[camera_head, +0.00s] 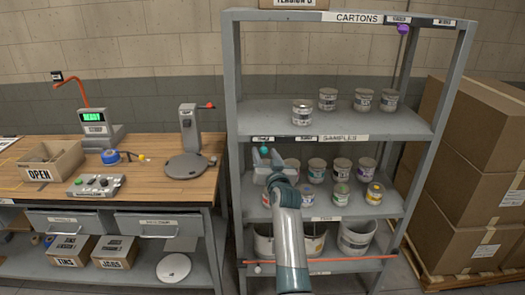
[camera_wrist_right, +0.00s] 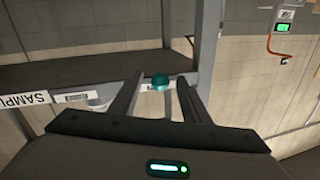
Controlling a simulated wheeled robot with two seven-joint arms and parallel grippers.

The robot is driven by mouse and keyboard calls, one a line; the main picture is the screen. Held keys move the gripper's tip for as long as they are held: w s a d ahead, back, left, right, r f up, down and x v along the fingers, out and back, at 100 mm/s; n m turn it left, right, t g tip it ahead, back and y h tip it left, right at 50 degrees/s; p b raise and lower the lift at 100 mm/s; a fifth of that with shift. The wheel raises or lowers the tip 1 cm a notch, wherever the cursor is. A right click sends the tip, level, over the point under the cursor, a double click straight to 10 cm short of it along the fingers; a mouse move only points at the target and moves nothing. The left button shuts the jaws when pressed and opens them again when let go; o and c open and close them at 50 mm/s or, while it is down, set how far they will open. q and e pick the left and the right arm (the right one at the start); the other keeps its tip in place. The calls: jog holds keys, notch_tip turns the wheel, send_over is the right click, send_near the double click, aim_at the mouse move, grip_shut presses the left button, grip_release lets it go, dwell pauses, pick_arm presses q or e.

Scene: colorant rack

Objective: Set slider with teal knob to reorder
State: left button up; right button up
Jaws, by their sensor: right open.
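The slider's round teal knob (camera_head: 264,149) hangs at the front edge of the shelf marked SAMPLES, near its left end, just below the left of two small dark labels (camera_head: 262,139). The other label (camera_head: 302,138) is to its right; I cannot read either one. My right gripper (camera_head: 266,157) is open, pointing up at the knob from below and in front. In the right wrist view the knob (camera_wrist_right: 160,82) appears between the tips of the open fingers (camera_wrist_right: 159,88). I cannot tell whether they touch it. My left gripper is not in view.
Several cans (camera_head: 316,170) stand on the shelf below, close right of my gripper. The grey rack post (camera_head: 232,130) is just left. A purple knob (camera_head: 403,29) is on the top shelf and a white knob (camera_head: 257,269) at the bottom. A wooden bench (camera_head: 140,180) stands left.

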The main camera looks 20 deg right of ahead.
jog(key=shift+w+r, duration=0.1)
jog(key=shift+w, duration=0.1)
jog(key=shift+s, duration=0.1)
grip_shut()
jog(key=shift+d, duration=0.1)
jog(key=shift+d, duration=0.25)
jog(key=s+d, duration=0.4)
jog(key=d, duration=1)
jog(key=shift+s+r, duration=0.1)
